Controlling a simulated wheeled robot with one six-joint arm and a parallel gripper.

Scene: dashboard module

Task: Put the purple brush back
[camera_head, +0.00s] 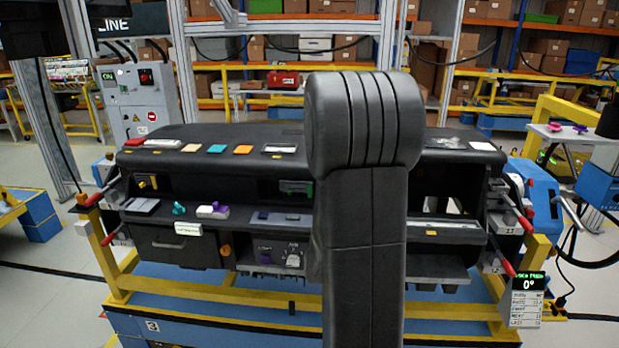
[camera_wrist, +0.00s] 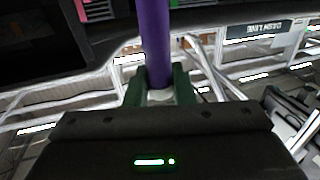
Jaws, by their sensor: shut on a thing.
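The purple brush (camera_wrist: 153,40) shows in the wrist view as a purple rod that runs up out of the top of the picture. My gripper (camera_wrist: 160,88), with dark green fingers, is shut on its lower part. The brush's far end is out of view. In the head view my own dark arm stands in front of the middle of the dashboard module (camera_head: 185,248). My gripper and the held brush do not show there.
The dashboard's top ledge holds several small coloured pieces, and its shelf holds a white and purple item (camera_head: 213,211). A yellow frame (camera_head: 240,294) carries the module. A small white table (camera_head: 570,136) with purple and pink items stands at the right. Floor shows on both sides.

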